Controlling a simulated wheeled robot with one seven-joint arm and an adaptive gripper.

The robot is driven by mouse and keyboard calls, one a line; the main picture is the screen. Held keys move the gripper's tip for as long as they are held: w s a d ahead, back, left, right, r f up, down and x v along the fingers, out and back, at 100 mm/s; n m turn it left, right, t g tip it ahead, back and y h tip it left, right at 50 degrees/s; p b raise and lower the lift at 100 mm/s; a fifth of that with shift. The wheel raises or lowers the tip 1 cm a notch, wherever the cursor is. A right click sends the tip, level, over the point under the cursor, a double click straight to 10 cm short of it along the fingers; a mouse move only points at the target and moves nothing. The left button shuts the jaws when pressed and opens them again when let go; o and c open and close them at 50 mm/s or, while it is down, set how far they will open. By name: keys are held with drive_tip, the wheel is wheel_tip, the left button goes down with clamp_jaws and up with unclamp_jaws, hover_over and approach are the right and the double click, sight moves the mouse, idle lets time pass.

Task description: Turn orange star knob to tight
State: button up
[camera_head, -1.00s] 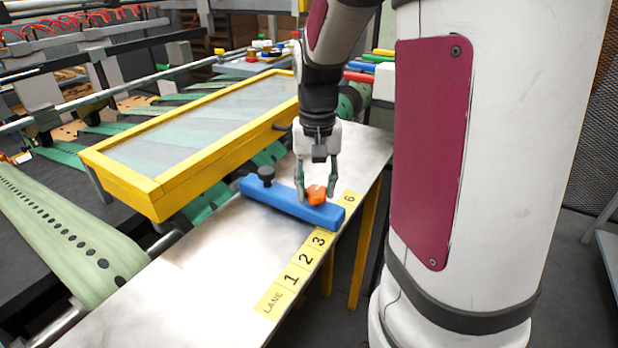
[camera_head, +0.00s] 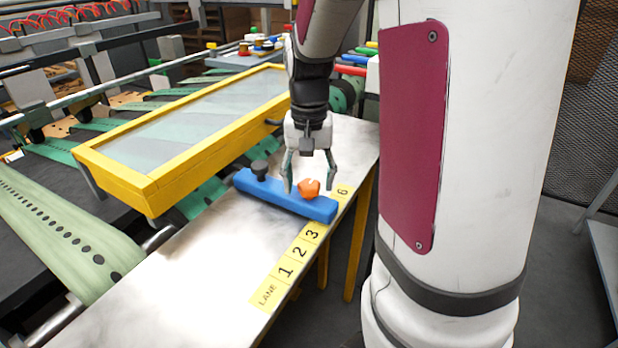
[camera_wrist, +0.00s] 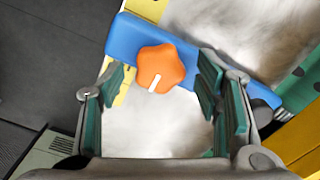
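The orange star knob (camera_head: 309,188) sits on top of the blue bar (camera_head: 268,197), near its right end. In the wrist view the knob (camera_wrist: 160,68) shows a white pointer line aimed toward the lower left, and the blue bar (camera_wrist: 122,38) runs diagonally behind it. My gripper (camera_head: 310,190) is open around and just above the knob in the head view. In the wrist view my gripper's (camera_wrist: 164,92) green-padded fingers are spread wide on either side, apart from the knob. No tight or loose marking is readable.
A yellow-framed panel (camera_head: 150,185) stands behind the bar. Bare table lies to the left.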

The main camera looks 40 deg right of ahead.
sight(309, 183)
wheel_tip(309, 183, up, 12)
idle(0.6)
idle(0.5)
drive_tip(key=s+a+n+t, duration=0.5)
drive_tip(key=s+a+n, duration=0.3)
drive_tip(key=s+a, duration=0.4)
drive_tip(key=a, duration=0.4)
drive_tip(key=shift+f+n, duration=0.15)
drive_tip(key=shift+n, duration=0.25)
